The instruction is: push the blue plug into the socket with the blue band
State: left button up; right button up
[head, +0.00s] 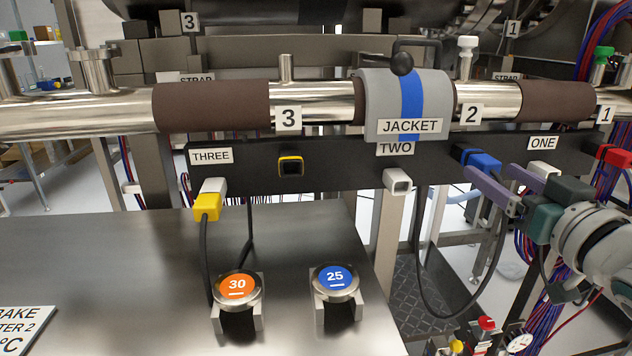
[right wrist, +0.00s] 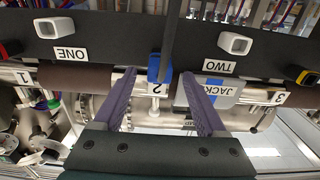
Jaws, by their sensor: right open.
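The blue plug (head: 485,160) is at the black rail between the TWO and ONE labels, with a darker blue part (head: 462,155) beside it that may be the blue-banded socket. How deep the plug sits is not clear. In the right wrist view the blue plug (right wrist: 153,66) shows between my fingertips, a dark cable running from it. My right gripper (head: 491,171) is open, its purple fingers pointing at the rail, one to each side of the plug; it also shows in the right wrist view (right wrist: 158,78). Contact is not visible. My left gripper is not in view.
The black rail (head: 340,176) also carries a yellow-rimmed empty socket (head: 291,166), pale sockets under TWO (head: 397,181) and ONE (head: 543,170), and a yellow plug (head: 207,206) under THREE. A metal pipe with a grey jacket (head: 375,95) runs above. A steel bench (head: 130,270) stands at left.

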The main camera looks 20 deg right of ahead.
jog(key=p+v, duration=0.1)
jog(key=v, duration=0.3)
jog(key=shift+s+p, duration=0.1)
jog(key=shift+p, duration=0.25)
dwell(0.4)
jog(key=s+a+n+g+y+p, duration=0.5)
jog(key=s+a+g+p, duration=0.3)
jog(key=s+a+g, duration=0.85)
jog(key=s+a+r+t+p, duration=0.1)
jog(key=r+p, duration=1.7)
jog(key=s+a+r+t+p, duration=0.1)
jog(key=s+a+r+p, duration=0.1)
jog(key=r+p, duration=1.7)
jog(key=shift+a+r+t+p, duration=0.2)
jog(key=shift+r+t+p, duration=0.1)
jog(key=shift+r+t, duration=0.05)
